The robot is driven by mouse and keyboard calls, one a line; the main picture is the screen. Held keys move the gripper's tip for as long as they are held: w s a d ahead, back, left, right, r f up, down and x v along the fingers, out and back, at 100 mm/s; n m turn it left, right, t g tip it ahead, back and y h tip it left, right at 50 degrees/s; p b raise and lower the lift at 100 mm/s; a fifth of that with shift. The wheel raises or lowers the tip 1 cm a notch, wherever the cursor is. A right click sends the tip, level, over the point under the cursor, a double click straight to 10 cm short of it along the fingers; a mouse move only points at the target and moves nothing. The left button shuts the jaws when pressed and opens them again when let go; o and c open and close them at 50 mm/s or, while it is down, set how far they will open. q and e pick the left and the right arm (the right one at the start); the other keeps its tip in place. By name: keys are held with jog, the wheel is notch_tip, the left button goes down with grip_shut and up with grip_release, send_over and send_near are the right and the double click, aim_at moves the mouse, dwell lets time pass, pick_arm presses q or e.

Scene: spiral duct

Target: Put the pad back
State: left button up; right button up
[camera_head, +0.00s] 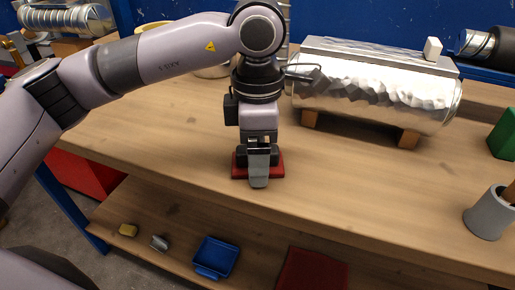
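A flat red pad (277,170) lies on the wooden bench top, near its front edge. My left gripper (258,178) points down right over the pad and hides its middle. One finger stands in front of the other, so I cannot tell whether the fingers are open or closed on the pad. The pad looks flat on the wood; any small gap under it cannot be made out. My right gripper is not in view.
A shiny duct (375,95) rests on wooden blocks behind, with a white block (433,48) on top. A grey cup (488,215) and a green block (503,137) stand right. The lower shelf holds a blue tray (213,257) and a red flat item (312,270).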

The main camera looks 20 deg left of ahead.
pick_arm(q)
jog(key=shift+r, duration=0.45)
notch_tip(320, 180, up, 12)
jog(key=p, duration=0.1)
jog(key=shift+f, duration=0.25)
jog(key=shift+p, duration=0.3)
